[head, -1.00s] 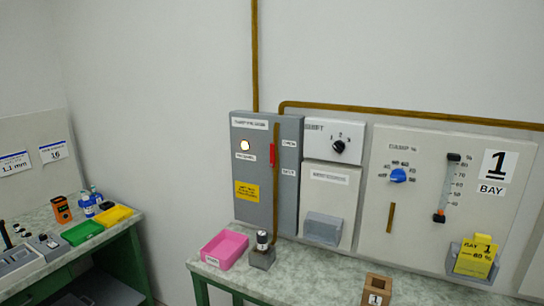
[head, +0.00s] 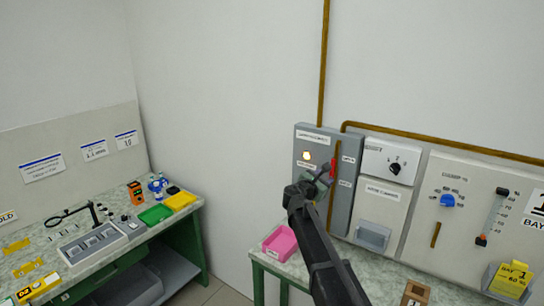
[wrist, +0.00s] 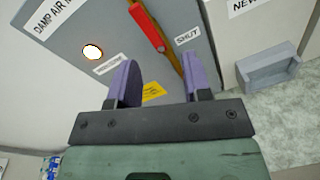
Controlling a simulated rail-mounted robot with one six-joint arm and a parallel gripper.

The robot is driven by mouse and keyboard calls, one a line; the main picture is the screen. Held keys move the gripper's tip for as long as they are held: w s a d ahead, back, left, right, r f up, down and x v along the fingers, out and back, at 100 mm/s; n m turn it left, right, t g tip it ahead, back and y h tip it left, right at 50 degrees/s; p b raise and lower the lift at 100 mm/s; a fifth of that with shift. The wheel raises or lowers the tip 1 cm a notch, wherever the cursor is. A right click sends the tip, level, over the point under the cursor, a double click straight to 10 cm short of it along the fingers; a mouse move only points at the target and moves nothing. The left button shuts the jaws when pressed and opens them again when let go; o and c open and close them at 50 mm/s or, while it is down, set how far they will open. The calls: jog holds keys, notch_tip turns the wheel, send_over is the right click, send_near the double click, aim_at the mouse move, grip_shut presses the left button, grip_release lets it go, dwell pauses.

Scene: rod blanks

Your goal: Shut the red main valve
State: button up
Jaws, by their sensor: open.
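The red valve handle (head: 333,167) is on the grey panel (head: 308,143), lying roughly in line with a brown pipe. In the wrist view the red handle (wrist: 147,25) shows beyond the fingertips, its lower end near the "SHUT" label (wrist: 187,36). My gripper (head: 322,174) is in front of this panel and overlaps it in the head view. In the wrist view my gripper (wrist: 158,68) has its two purple fingers apart with nothing between them. The handle appears ahead of the fingers, not between them; the exact gap cannot be told.
A lit lamp (wrist: 92,52) is left of the handle. A white panel with a black knob (head: 395,168) and a grey holder (head: 373,236) are to the right. A pink tray (head: 281,243) stands on the bench below. A second bench (head: 120,252) is at left.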

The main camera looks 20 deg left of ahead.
aim_at(333, 165)
jog(key=w+n, duration=0.1)
jog(key=w, duration=0.2)
jog(key=w+d+n, duration=0.1)
jog(key=w+n, duration=0.1)
jog(key=w, duration=0.2)
jog(key=w+d+r+n+t, duration=0.1)
jog(key=w, duration=0.3)
jog(key=shift+n+y, duration=0.3)
jog(key=shift+y, duration=0.1)
grip_shut()
